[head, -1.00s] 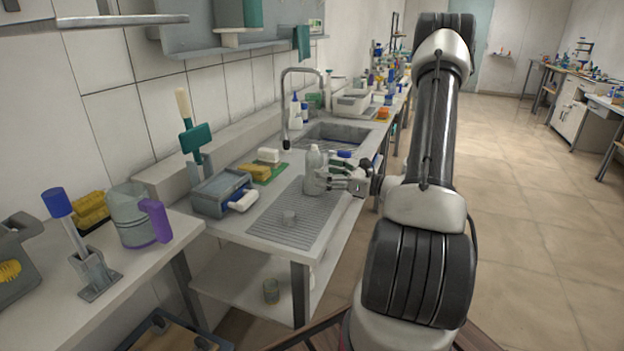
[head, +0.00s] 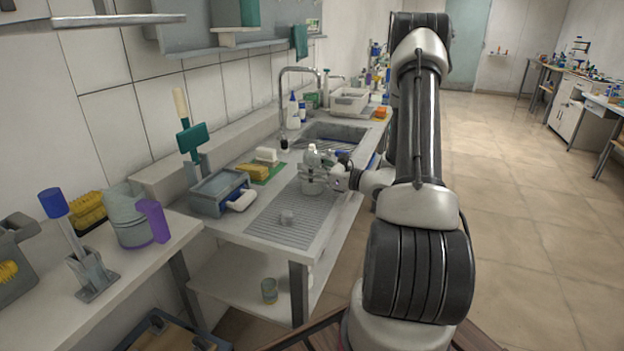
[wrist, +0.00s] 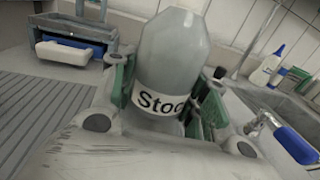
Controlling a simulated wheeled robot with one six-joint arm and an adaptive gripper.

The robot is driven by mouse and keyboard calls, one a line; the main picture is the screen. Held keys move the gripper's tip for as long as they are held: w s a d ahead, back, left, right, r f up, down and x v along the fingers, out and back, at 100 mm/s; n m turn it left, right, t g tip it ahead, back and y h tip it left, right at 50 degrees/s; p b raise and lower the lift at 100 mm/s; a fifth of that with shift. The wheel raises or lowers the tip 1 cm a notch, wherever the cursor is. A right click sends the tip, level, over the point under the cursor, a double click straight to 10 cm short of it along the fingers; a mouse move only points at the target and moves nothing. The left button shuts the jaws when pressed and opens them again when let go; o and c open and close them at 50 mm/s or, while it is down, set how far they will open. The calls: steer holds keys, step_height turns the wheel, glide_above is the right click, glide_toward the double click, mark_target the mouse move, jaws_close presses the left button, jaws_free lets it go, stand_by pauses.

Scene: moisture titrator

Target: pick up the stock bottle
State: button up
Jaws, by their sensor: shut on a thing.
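The stock bottle (wrist: 172,55) is a pale grey bottle with a white label reading "Stoc", cut off by a finger. In the wrist view it sits between the green-padded fingers of my gripper (wrist: 172,98), which is shut on it. In the head view my gripper (head: 326,178) is around the bottle (head: 311,160) at the ribbed drainboard (head: 280,222) beside the sink. The gripper partly hides the bottle there. I cannot tell whether its base touches the drainboard.
A blue-handled object (wrist: 296,145) lies right of my gripper.

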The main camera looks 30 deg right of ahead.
jaws_close()
step_height(320, 180, up, 10)
steer(key=shift+r, duration=0.1)
steer(key=o, duration=0.9)
jaws_free()
jaws_close()
